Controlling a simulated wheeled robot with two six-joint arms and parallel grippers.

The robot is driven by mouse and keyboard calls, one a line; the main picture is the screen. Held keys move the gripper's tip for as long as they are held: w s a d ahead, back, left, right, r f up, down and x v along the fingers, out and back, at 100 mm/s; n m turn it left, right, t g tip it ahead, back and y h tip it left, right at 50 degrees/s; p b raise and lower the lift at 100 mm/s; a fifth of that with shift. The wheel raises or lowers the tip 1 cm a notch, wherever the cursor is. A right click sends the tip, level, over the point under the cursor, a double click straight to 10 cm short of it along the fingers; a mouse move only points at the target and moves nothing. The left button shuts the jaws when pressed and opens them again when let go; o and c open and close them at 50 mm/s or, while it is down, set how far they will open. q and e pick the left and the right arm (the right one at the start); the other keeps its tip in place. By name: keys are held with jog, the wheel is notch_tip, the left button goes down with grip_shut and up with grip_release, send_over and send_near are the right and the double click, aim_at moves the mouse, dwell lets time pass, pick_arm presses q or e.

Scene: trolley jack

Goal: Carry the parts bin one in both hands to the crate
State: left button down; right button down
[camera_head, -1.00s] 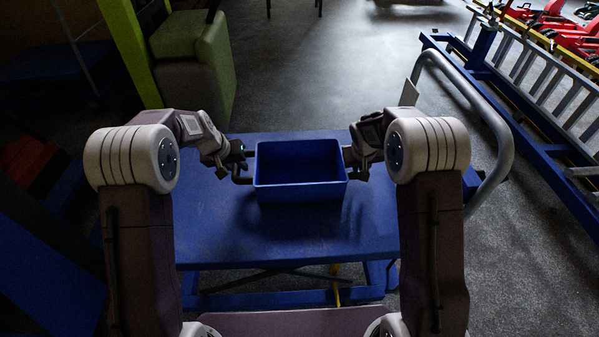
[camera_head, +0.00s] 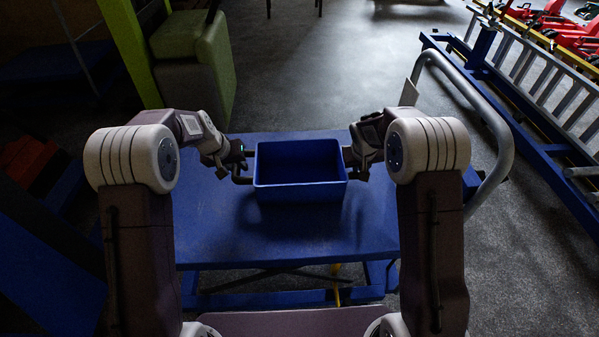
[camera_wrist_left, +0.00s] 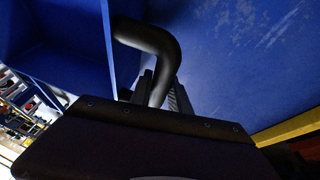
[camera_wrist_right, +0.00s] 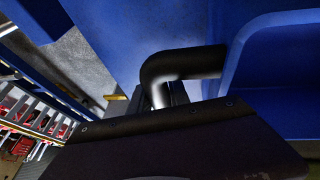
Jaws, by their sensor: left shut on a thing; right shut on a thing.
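The parts bin (camera_head: 300,192) is an open blue box with a black handle on each side, seen over the blue trolley table in the head view. It looks level and empty. My left gripper (camera_head: 241,168) is shut on its left handle, which shows as a bent black bar (camera_wrist_left: 160,60) in the left wrist view. My right gripper (camera_head: 352,163) is shut on the right handle, a bent black bar (camera_wrist_right: 180,66) in the right wrist view. The bin's blue wall also shows in the right wrist view (camera_wrist_right: 272,75). I cannot make out the crate.
The blue trolley table (camera_head: 230,235) lies below the bin, with a grey tubular handle (camera_head: 505,140) at its right. A green padded block (camera_head: 205,70) and a lime post (camera_head: 130,45) stand behind left. A blue frame with a ladder (camera_head: 540,95) is at right. Grey floor (camera_head: 310,80) is open beyond.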

pick_arm(q)
jog(key=shift+r, duration=0.15)
pick_arm(e)
jog(key=shift+r, duration=0.1)
